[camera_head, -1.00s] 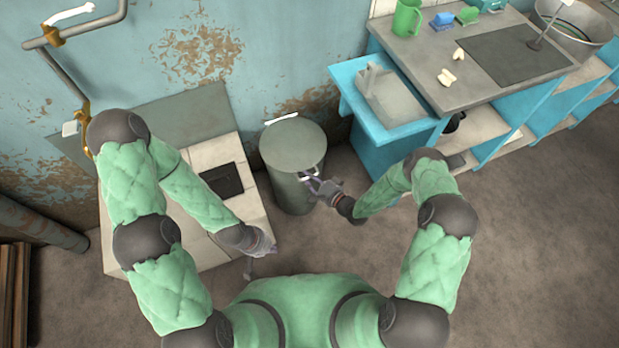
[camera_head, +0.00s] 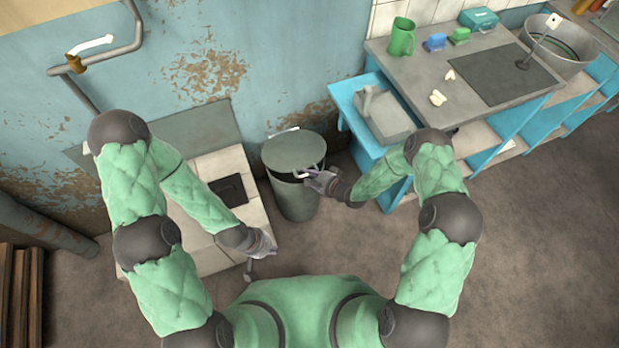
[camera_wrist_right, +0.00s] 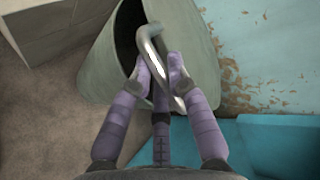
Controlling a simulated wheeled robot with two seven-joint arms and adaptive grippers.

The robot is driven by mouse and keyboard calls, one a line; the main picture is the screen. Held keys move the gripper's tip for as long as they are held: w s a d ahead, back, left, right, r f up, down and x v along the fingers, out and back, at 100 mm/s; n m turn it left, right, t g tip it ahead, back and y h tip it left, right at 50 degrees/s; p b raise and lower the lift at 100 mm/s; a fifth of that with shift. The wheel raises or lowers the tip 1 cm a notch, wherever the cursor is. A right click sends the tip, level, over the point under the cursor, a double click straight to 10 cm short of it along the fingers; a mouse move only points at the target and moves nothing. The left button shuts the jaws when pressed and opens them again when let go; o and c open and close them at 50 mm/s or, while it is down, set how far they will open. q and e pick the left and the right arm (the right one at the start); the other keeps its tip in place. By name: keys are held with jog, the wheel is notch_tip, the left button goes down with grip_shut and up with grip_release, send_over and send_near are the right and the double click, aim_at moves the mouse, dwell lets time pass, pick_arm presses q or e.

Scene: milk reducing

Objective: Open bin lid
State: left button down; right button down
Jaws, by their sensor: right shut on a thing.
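The grey-green round bin (camera_head: 296,202) stands on the floor between the tiled ledge and the blue cabinet. Its lid (camera_head: 293,148) is tilted, its front edge raised a little, with a dark gap below. My right gripper (camera_head: 314,178) is at the front of the lid, shut on the lid handle. In the right wrist view, the purple fingers (camera_wrist_right: 160,82) close around the curved metal handle (camera_wrist_right: 152,45), between the bin body (camera_wrist_right: 88,68) and the lid (camera_wrist_right: 197,50). My left gripper (camera_head: 262,262) hangs by the ledge's front corner, away from the bin; its fingers are too small to read.
The blue cabinet (camera_head: 372,140) with a sink stands close right of the bin. A grey counter (camera_head: 425,65) holds a green mug (camera_head: 401,37) and small boxes. The tiled ledge (camera_head: 200,255) is at left. The wall is behind the bin; floor in front is clear.

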jog(key=shift+g+h, duration=0.4)
jog(key=shift+g, duration=0.4)
jog(key=shift+w+a+r+p, duration=0.2)
jog(key=shift+w+r+p, duration=0.5)
jog(key=shift+r, duration=0.65)
jog(key=shift+w+a+r+p, duration=0.2)
jog(key=shift+w+r+p, duration=0.5)
jog(key=shift+r, duration=0.7)
jog(key=shift+w+a+r+p, duration=0.2)
jog(key=shift+w+r+p, duration=0.5)
jog(key=shift+r, duration=0.65)
jog(key=c, duration=1.1)
grip_release()
jog(key=shift+c, duration=0.2)
jog(key=shift+s, duration=0.1)
jog(key=v, duration=1.2)
